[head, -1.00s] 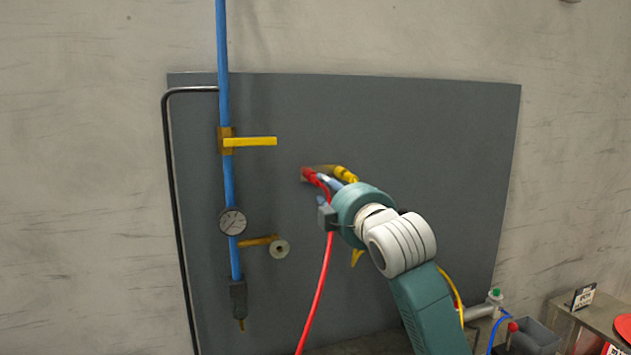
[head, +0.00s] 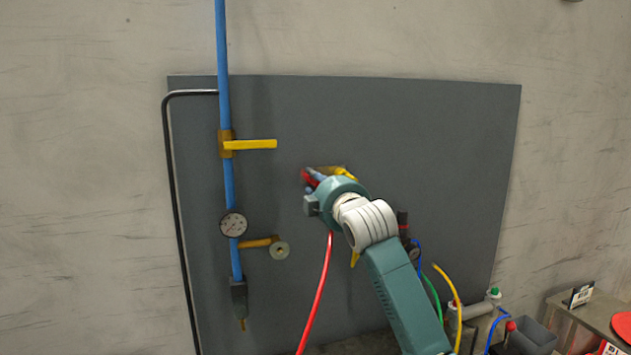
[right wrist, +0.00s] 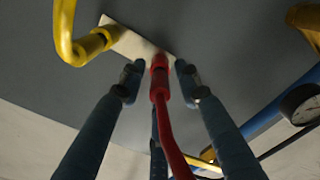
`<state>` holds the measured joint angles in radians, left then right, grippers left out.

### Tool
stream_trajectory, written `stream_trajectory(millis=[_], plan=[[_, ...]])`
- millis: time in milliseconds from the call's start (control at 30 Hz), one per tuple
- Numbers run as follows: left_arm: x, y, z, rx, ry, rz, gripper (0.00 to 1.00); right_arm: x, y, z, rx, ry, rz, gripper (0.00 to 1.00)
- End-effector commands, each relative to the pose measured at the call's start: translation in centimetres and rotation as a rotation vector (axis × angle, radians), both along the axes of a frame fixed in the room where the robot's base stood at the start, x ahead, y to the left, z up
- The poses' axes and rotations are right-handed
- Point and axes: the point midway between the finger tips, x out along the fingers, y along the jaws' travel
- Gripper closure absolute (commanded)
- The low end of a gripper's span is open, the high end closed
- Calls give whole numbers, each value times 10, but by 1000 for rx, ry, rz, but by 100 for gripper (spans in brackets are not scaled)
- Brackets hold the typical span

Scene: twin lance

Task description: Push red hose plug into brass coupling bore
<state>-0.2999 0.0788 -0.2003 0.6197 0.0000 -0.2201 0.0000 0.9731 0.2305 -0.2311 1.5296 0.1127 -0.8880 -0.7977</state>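The red hose plug (head: 307,178) sits at a pale holder plate (right wrist: 128,40) on the grey panel, its red hose hanging down. In the right wrist view the plug (right wrist: 160,72) lies between the fingertips of my right gripper (right wrist: 160,80), with a narrow gap on each side. The right gripper is open around it; in the head view the wrist hides most of the fingers. The brass coupling (head: 280,250) has a round pale face with a dark bore, below and left of the plug. Brass at the right wrist view's upper right corner is cut off. My left gripper is out of view.
A yellow hose end (right wrist: 92,42) sits beside the red plug. A blue pipe (head: 228,185) carries a yellow valve handle (head: 250,144) and a gauge (head: 233,224) near the coupling. Blue and green hoses hang behind my arm. A bench (head: 590,312) stands at lower right.

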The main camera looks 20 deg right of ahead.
Motion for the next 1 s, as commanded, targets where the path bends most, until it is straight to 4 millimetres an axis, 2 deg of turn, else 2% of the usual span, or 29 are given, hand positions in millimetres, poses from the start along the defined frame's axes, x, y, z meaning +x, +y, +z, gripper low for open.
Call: stream_trajectory(millis=[100,133,267,300,1000], plan=[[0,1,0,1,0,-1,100,0,0,0,0,0,0,67],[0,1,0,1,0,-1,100,0,0,0,0,0,0,71],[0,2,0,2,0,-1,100,0,0,0,0,0,0,97],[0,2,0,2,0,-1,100,0,0,0,0,0,0,100],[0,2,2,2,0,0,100,-10,-1,0,0,0,0,100]])
